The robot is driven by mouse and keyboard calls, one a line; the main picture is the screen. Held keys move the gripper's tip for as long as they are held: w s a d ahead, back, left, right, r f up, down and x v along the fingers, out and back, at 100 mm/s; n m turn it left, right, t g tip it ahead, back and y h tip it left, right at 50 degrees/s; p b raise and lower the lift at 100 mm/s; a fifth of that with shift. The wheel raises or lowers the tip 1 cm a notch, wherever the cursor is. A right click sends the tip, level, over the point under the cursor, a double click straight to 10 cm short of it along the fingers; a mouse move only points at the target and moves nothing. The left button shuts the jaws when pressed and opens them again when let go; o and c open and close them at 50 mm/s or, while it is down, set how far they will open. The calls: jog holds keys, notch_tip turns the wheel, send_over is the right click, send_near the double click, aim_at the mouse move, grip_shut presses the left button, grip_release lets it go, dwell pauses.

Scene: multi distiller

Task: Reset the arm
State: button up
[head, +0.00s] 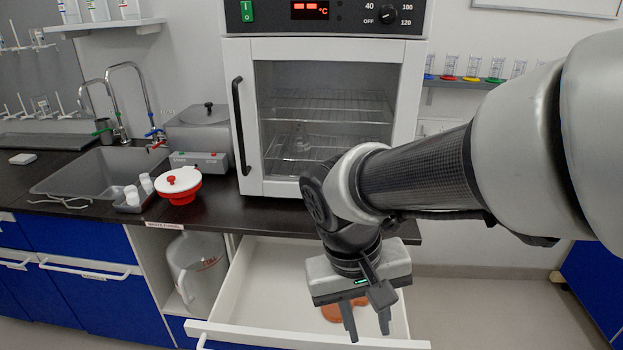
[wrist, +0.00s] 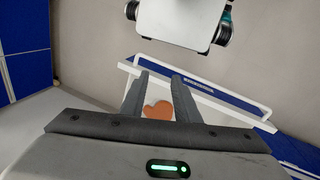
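My gripper (head: 367,322) hangs at the end of my arm, pointing down over an open white drawer (head: 262,290). Its two fingers are apart with nothing between them, and they also show in the wrist view (wrist: 155,97). An orange-brown, rounded object (head: 332,313) lies in the drawer, partly hidden behind the gripper. The same object (wrist: 158,110) shows between and beyond the fingers in the wrist view. I cannot tell what it is or how far below the fingertips it lies.
A white oven (head: 246,130) stands on the dark counter (head: 225,208) above the drawer. Left of it are a red and white container (head: 178,185), a grey bath unit (head: 200,130) and a sink (head: 95,172). A jug (head: 197,268) stands in the open cupboard. Floor at right is clear.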

jog(key=d+r+t+y+p, duration=0.1)
jog(key=d+r+t+p, duration=0.1)
jog(key=r+p, duration=0.8)
jog(key=s+d+r+m+t+y+p, duration=0.1)
jog(key=d+r+t+p, duration=0.2)
jog(key=r+p, duration=0.7)
notch_tip(320, 180, up, 9)
jog(key=shift+d+r, duration=0.1)
jog(key=shift+d, duration=0.15)
jog(key=shift+a, duration=0.1)
